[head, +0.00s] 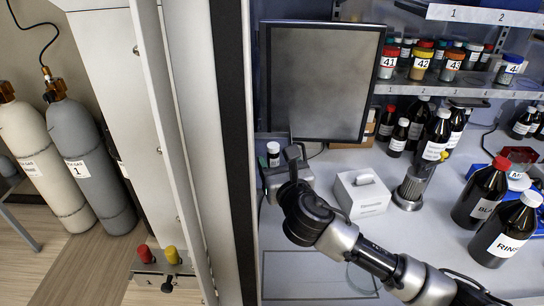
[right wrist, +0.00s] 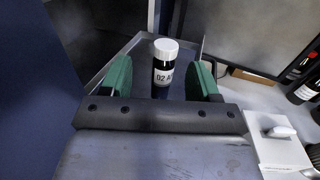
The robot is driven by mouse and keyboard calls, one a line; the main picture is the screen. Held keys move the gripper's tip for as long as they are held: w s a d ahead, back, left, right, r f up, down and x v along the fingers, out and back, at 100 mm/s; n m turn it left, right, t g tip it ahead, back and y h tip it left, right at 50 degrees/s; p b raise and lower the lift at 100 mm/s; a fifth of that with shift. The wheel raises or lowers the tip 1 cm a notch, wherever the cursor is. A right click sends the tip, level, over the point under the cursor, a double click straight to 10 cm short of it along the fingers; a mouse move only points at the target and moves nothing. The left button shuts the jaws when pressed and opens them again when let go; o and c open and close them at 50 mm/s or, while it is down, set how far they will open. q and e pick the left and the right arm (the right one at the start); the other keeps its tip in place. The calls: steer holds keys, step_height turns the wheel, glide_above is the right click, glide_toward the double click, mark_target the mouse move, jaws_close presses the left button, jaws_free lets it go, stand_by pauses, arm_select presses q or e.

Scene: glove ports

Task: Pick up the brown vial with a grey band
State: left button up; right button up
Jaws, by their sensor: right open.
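A small dark vial (right wrist: 162,68) with a white cap and a pale label reading "02 A" stands upright in the right wrist view. It also shows in the head view (head: 273,154), at the left side of the cabinet. I cannot make out a separate grey band on it. My right gripper (right wrist: 163,80) is open, with its green fingers on either side of the vial as seen from the wrist, and a gap shows on both sides. In the head view my right gripper (head: 281,166) is just in front of the vial. My left gripper is not in view.
A dark monitor panel (head: 325,82) stands behind the vial. A white box (head: 362,194) and a metal cylinder stand (head: 411,190) are to the right. Dark bottles (head: 481,193) stand farther right, and shelves hold numbered jars (head: 421,60). A cabinet wall is close on the left.

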mark_target(271, 147)
steer(key=shift+w+a+r, duration=0.1)
steer(key=shift+w+a, duration=0.15)
steer(key=shift+w, duration=0.45)
steer(key=x, duration=0.1)
steer(key=p+x, duration=0.1)
steer(key=x, duration=0.2)
steer(key=shift+w+d+f, duration=0.3)
steer(key=shift+w, duration=0.05)
steer(key=shift+w+a+f+p, duration=0.1)
steer(key=shift+w+a+p, duration=0.2)
steer(key=shift+w, duration=0.3)
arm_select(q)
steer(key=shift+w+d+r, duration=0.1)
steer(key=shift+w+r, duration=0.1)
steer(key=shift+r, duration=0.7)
arm_select(e)
steer(key=shift+d, duration=0.1)
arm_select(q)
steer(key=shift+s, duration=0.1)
arm_select(e)
steer(key=shift+s, duration=0.1)
steer(key=shift+c, duration=1.2)
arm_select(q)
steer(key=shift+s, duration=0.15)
arm_select(e)
steer(key=c, duration=0.7)
